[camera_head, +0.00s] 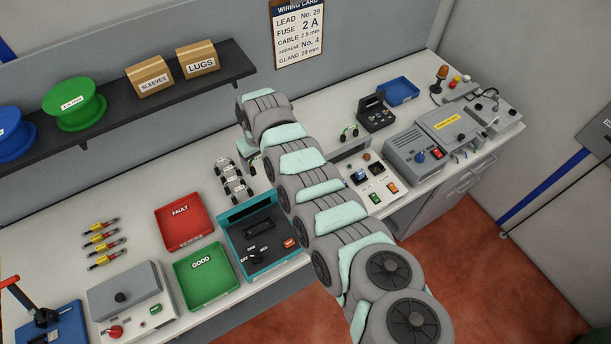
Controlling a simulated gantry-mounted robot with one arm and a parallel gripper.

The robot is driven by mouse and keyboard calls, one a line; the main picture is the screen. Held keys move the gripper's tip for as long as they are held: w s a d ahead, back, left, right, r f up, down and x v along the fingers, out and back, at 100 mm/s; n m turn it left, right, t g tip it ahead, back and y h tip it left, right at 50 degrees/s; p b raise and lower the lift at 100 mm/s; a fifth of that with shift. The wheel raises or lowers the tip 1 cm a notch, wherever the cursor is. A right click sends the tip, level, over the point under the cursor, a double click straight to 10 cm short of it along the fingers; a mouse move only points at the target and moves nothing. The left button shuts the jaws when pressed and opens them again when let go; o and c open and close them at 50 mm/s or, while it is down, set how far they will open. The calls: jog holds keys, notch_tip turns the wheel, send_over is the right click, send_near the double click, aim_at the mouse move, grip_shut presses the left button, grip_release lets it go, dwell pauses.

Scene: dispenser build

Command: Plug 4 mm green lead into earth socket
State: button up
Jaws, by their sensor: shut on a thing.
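My gripper (250,158) is at the end of my arm, low over the back of the bench beside a row of small grey and black parts. My arm and the small size hide its fingertips. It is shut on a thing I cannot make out. A pale panel unit (375,181) with coloured buttons and small round fittings stands right of my arm. I cannot pick out the earth socket.
The row of small parts (232,182) stands left of my arm. A teal-framed tester (262,238), a red FAULT tray (207,238) and a green GOOD tray (233,285) lie in front. A black instrument (375,113) and grey machine (448,128) stand right. A shelf (120,95) overhangs the back left.

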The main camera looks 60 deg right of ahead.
jog(key=shift+m, duration=0.6)
jog(key=shift+s+d+f+b, duration=0.7)
jog(key=shift+s+d+f, duration=0.45)
jog(key=shift+s+f, duration=1.15)
jog(key=shift+s+d+f+b, duration=0.7)
jog(key=shift+s+d+f, duration=0.45)
jog(key=shift+s+f, duration=1.15)
jog(key=shift+s+d+f+b, duration=0.7)
jog(key=shift+s+d+f, duration=0.45)
jog(key=shift+s+f, duration=1.1)
jog(key=shift+w, duration=0.15)
jog(key=shift+f+p, duration=0.1)
jog(key=shift+p, duration=0.35)
jog(key=shift+a+f+b, duration=0.1)
jog(key=shift+f+b, duration=0.5)
jog(key=shift+f, duration=0.4)
jog(key=o, duration=1.5)
jog(key=shift+r, duration=0.15)
